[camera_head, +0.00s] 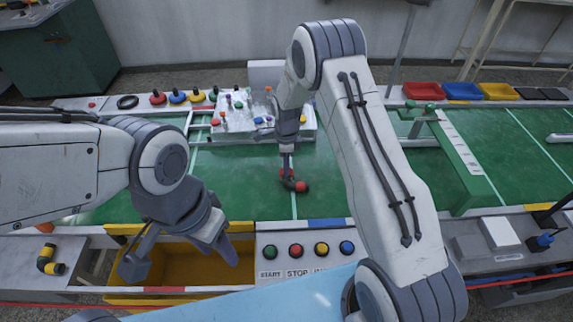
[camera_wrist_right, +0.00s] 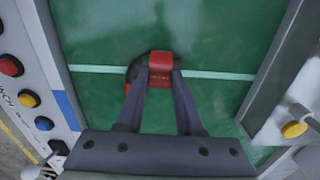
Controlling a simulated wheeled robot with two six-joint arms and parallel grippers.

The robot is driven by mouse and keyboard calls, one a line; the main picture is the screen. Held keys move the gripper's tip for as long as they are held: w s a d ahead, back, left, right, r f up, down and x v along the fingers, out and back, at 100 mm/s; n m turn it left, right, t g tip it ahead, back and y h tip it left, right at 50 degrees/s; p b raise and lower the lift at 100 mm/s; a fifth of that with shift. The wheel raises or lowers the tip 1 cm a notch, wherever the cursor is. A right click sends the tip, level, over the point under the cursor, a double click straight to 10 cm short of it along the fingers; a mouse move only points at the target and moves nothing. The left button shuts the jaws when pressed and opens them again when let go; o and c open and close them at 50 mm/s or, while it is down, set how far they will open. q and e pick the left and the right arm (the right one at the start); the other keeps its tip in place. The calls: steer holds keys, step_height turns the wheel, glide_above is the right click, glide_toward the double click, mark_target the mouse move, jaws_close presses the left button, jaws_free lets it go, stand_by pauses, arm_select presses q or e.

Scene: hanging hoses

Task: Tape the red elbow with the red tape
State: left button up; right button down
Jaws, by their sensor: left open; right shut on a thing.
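The red elbow (camera_head: 301,186), red with black parts, is at the fingertips of my right gripper (camera_head: 287,160), over the green conveyor belt. In the right wrist view the elbow's red part (camera_wrist_right: 160,65) sits between the two fingers of the right gripper (camera_wrist_right: 159,80), which are shut on it. Whether the elbow touches the belt is unclear. My left gripper (camera_head: 185,262) is open and empty, above the yellow bin (camera_head: 190,291) at the front. I cannot make out the red tape for certain; a red item with a black top (camera_head: 158,98) stands on the back ledge.
A row of colored buttons (camera_head: 295,250) is on the front panel right of the bin. A yellow-and-black elbow (camera_head: 48,262) lies at the left. Red and yellow trays (camera_head: 424,91) are at the back right.

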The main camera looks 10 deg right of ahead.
steer(key=shift+f+b, duration=0.5)
steer(key=shift+f, duration=0.35)
stand_by(0.4)
steer(key=shift+c, duration=2.4)
jaws_free()
